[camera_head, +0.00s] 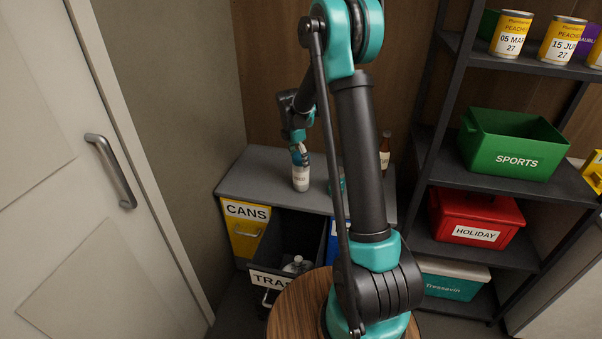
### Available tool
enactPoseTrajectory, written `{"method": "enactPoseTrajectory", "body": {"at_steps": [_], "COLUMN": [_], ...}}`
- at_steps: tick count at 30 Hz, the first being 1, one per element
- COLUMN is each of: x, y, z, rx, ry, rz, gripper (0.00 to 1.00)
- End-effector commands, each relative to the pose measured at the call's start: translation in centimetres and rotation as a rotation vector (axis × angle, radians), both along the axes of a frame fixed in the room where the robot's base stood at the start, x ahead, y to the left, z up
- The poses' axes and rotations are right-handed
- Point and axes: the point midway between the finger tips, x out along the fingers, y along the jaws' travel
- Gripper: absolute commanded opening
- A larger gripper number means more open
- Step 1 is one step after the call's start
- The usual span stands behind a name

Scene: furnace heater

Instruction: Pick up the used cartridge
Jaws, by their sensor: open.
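My gripper (299,156) is at the end of my arm, pointing down over the grey counter at the back. It is open, with its fingertips at the top of a white cylinder (301,180) with a small dark label. The cylinder stands upright on the counter and may be the used cartridge; its label is too small to read. I cannot tell whether the fingers touch it. The gripper hides its upper end.
A brown bottle (385,153) stands on the counter (258,172), right of my arm. Below are a yellow CANS bin (244,238) and an open TRASH bin (292,237) holding clear bottles. A shelf with a green SPORTS bin (512,142) is right; a door (75,190) is left.

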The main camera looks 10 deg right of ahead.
Motion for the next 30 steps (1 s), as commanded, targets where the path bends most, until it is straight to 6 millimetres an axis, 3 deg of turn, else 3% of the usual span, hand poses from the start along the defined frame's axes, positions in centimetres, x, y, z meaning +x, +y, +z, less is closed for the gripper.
{"method": "enactPoseTrajectory", "body": {"at_steps": [21,30], "x": [1.3,1.3], "y": [-1.4,-1.4], "z": [-7.0,-7.2], "rx": [0.0,0.0], "ry": [0.0,0.0], "rz": [-0.001,-0.001], "gripper": [0.82,0.8]}}
